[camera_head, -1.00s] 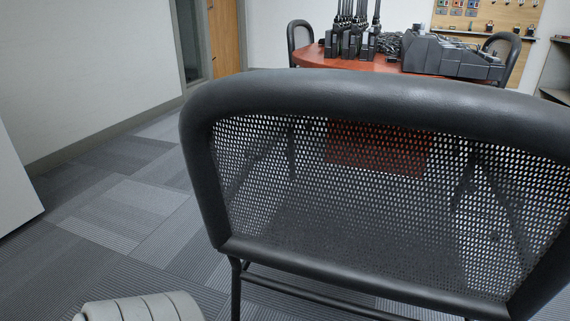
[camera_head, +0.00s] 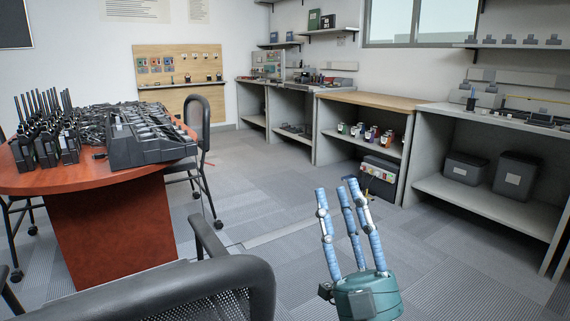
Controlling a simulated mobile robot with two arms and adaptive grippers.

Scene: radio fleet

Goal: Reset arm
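My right gripper (camera_head: 345,205) stands at the lower middle right of the head view. It has a teal base and blue, jointed fingers that point up. The fingers are spread apart with nothing between them. It is over the carpet, to the right of the near chair and apart from it. My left gripper is not in view.
A black chair (camera_head: 190,285) is close at the lower left. A red table (camera_head: 105,225) at left bears several radios (camera_head: 45,135) and a charger dock (camera_head: 148,135). Shelved workbenches (camera_head: 490,205) line the right and back. Open carpet (camera_head: 290,235) lies between.

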